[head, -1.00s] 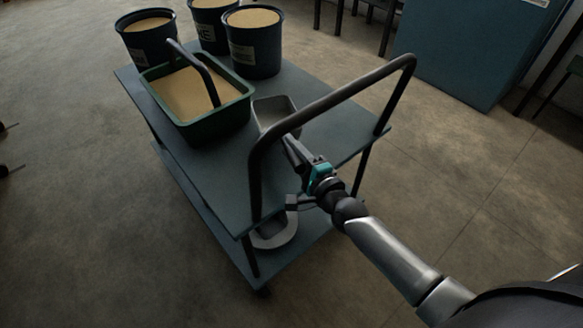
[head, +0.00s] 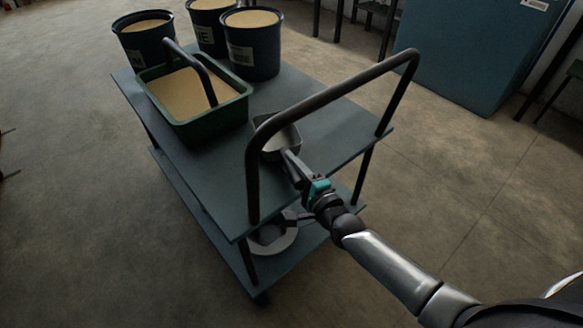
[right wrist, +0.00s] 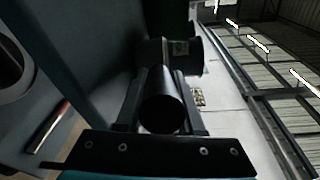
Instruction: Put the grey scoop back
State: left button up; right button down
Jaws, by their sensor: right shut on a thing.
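The grey scoop (head: 284,141) shows in the head view just inside the cart's push handle, its bowl over the near end of the top shelf. I cannot tell whether the bowl touches the shelf. My right gripper (head: 296,167) is shut on the scoop's handle, with its arm reaching in from the lower right. In the right wrist view the round dark handle (right wrist: 160,108) sits between the fingers. My left gripper is not in view.
The cart's dark push handle (head: 322,97) arches close beside the scoop and right gripper. Dark buckets (head: 252,55) of tan powder stand at the cart's far end. A pale round thing (head: 284,246) lies on the lower shelf (head: 222,238), partly hidden. The top shelf's right side is bare.

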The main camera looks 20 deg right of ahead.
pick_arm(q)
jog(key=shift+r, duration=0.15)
pick_arm(e)
jog(key=shift+f, duration=0.1)
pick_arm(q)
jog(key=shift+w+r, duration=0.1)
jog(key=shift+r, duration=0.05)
pick_arm(e)
jog(key=c, duration=0.5)
grip_release()
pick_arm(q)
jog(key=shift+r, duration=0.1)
